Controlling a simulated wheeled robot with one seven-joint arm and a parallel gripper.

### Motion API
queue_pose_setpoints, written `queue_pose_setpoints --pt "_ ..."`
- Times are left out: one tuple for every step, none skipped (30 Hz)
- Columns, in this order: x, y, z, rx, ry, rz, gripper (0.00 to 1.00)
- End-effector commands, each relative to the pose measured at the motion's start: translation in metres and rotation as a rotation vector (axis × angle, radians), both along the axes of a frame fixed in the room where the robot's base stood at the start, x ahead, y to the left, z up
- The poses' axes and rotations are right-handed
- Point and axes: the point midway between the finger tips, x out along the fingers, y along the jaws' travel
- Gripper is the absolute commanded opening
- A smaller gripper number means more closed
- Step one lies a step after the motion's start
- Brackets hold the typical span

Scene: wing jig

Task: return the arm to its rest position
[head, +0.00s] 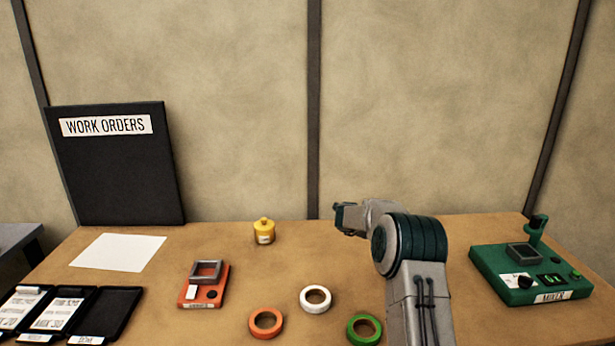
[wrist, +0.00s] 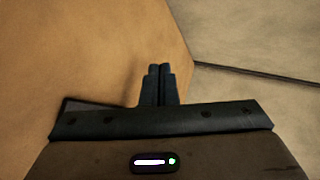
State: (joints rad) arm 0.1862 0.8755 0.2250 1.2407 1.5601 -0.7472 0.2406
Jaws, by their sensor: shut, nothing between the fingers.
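My gripper (wrist: 159,71) shows in the wrist view with its two dark fingers together and nothing between them. Beyond the fingers are the tan bench top and the pale wall. In the head view my arm rises from the front, right of centre, and bends to the left. My gripper (head: 340,217) is at its far end, above the back part of the bench, right of the yellow bottle and apart from it. The fingers are too small to make out there.
The bench (head: 240,325) holds a yellow bottle (head: 264,232), an orange device (head: 206,285), orange (head: 265,322), white (head: 327,299) and green (head: 376,329) tape rolls, a green mixer (head: 535,285), white paper (head: 118,252) and black trays (head: 107,313). A black board (head: 115,180) stands at back left.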

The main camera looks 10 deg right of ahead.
Motion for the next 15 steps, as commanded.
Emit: queue_pose_setpoints --pt "0.001 0.009 0.019 -0.023 -0.011 0.053 0.0" --pt "0.001 0.015 0.029 -0.039 -0.015 0.094 0.0" --pt "0.001 0.025 0.045 -0.066 -0.02 0.156 0.0" --pt "0.0 0.033 0.058 -0.088 -0.023 0.207 0.0" --pt "-0.002 0.042 0.07 -0.112 -0.024 0.261 0.0" --pt "-0.005 0.054 0.086 -0.146 -0.022 0.335 0.0" --pt "-0.009 0.063 0.097 -0.169 -0.02 0.39 0.0" --pt "-0.013 0.073 0.108 -0.193 -0.016 0.444 0.0" --pt "-0.02 0.086 0.12 -0.226 -0.007 0.517 0.0" --pt "-0.026 0.095 0.129 -0.25 0.0 0.569 0.0" --pt "-0.033 0.104 0.137 -0.275 0.01 0.621 0.0" --pt "-0.044 0.116 0.146 -0.306 0.022 0.688 0.0" --pt "-0.052 0.125 0.153 -0.329 0.035 0.739 0.0" --pt "-0.061 0.133 0.158 -0.352 0.049 0.789 0.0" --pt "-0.075 0.144 0.164 -0.384 0.069 0.856 0.0"
